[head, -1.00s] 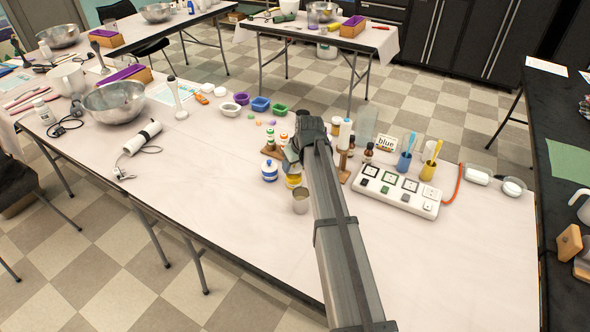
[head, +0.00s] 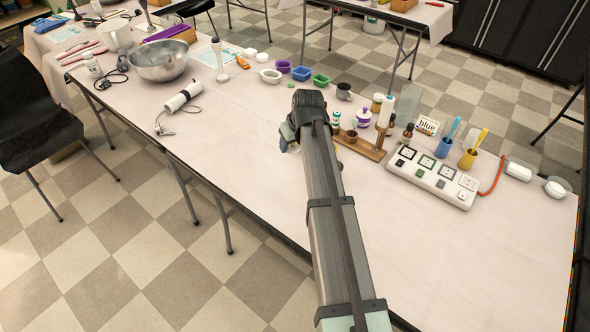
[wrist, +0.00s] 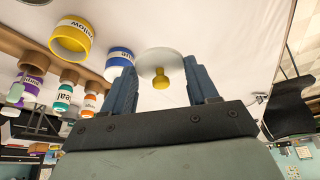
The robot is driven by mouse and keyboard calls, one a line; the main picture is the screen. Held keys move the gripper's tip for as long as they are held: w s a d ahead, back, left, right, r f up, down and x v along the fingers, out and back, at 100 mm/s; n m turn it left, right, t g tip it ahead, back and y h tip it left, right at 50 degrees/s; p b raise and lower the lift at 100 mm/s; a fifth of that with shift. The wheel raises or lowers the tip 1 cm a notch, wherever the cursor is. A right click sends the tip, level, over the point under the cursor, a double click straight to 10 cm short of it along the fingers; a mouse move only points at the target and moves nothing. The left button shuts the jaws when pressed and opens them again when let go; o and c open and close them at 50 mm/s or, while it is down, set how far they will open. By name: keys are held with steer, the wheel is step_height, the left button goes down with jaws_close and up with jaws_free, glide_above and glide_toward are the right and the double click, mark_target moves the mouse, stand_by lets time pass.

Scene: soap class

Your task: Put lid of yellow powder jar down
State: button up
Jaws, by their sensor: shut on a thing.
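My gripper (wrist: 161,85) has its two blue fingers closed on opposite sides of the rim of a white round lid with a yellow knob (wrist: 160,83). The lid is close to the white tabletop; I cannot tell whether it touches it. The yellow powder jar (wrist: 70,40), with a yellow band label, stands lidless-looking to the left in the wrist view. A blue-banded jar (wrist: 121,60) is between it and the gripper. In the head view my gripper is over the table left of the bottle rack, and my arm hides the yellow jar.
A wooden rack (head: 361,148) with small bottles stands right of my arm. A white switch panel (head: 432,177) and blue and yellow cups are farther right. Coloured bowls (head: 302,74) stand behind. The table (head: 230,135) is clear left of my gripper.

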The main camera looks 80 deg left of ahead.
mark_target(293, 170)
steer(key=shift+w+d, duration=0.15)
steer(key=shift+d, duration=0.25)
steer(key=shift+a+f, duration=0.15)
steer(key=shift+y, duration=0.3)
steer(key=shift+f, duration=4.8)
steer(key=shift+f, duration=0.15)
steer(key=o, duration=1)
steer(key=v, duration=1.2)
steer(key=shift+r, duration=0.25)
steer(key=shift+a, duration=0.15)
